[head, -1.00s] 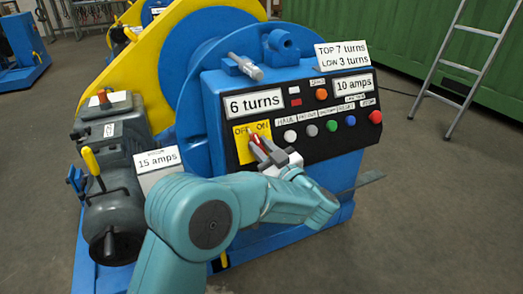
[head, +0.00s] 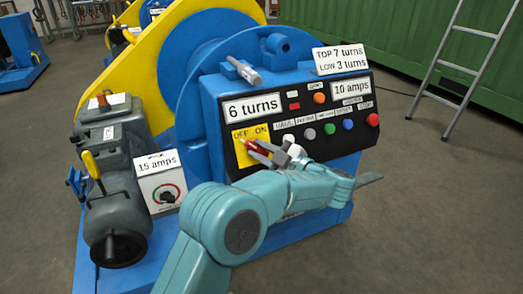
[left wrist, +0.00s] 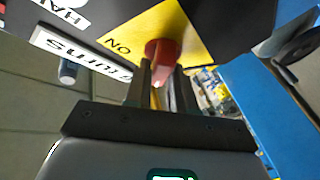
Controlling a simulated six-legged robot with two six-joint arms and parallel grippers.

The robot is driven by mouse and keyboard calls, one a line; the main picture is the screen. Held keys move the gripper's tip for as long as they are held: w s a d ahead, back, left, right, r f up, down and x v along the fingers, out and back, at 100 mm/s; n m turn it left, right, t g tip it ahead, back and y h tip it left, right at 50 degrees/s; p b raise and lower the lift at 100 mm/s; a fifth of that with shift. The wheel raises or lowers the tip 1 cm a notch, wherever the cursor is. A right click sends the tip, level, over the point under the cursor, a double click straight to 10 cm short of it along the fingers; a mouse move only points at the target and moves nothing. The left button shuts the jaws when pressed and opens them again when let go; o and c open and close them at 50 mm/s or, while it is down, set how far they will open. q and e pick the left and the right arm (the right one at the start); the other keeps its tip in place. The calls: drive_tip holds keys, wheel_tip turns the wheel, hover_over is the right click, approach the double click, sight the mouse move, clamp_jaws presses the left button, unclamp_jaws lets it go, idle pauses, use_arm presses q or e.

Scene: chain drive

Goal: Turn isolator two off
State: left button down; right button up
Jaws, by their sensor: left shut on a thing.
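The isolator is a red handle (head: 257,147) on a yellow plate (head: 239,154) marked OFF and ON, at the left of the black control panel. My left gripper (head: 259,149) is shut on this handle. In the left wrist view the red knob (left wrist: 163,50) stands on the yellow plate (left wrist: 185,25), and its grip lies between my left fingers (left wrist: 160,88). ON is readable there; OFF is out of sight. The fingers partly cover the handle, so its exact angle is hard to tell. No isolator number is readable. My right gripper is not in view.
The panel (head: 318,142) carries several push buttons right of the isolator, close to my left gripper, and a "6 turns" display (head: 252,108). A white "15 amps" box (head: 160,185) with a dial stands at left. A ladder (head: 465,70) leans behind at right.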

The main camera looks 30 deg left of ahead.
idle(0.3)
use_arm(q)
drive_tip(key=c, duration=1)
unclamp_jaws()
drive_tip(key=shift+c, duration=0.2)
drive_tip(key=shift+d, duration=0.1)
drive_tip(key=shift+s+d+r, duration=0.1)
drive_tip(key=shift+d+r, duration=0.05)
drive_tip(key=shift+d, duration=0.2)
drive_tip(key=p+v, duration=0.4)
drive_tip(key=v, duration=1.1)
drive_tip(key=shift+d+p, duration=0.2)
drive_tip(key=shift+p, duration=0.15)
drive_tip(key=shift+s, duration=0.15)
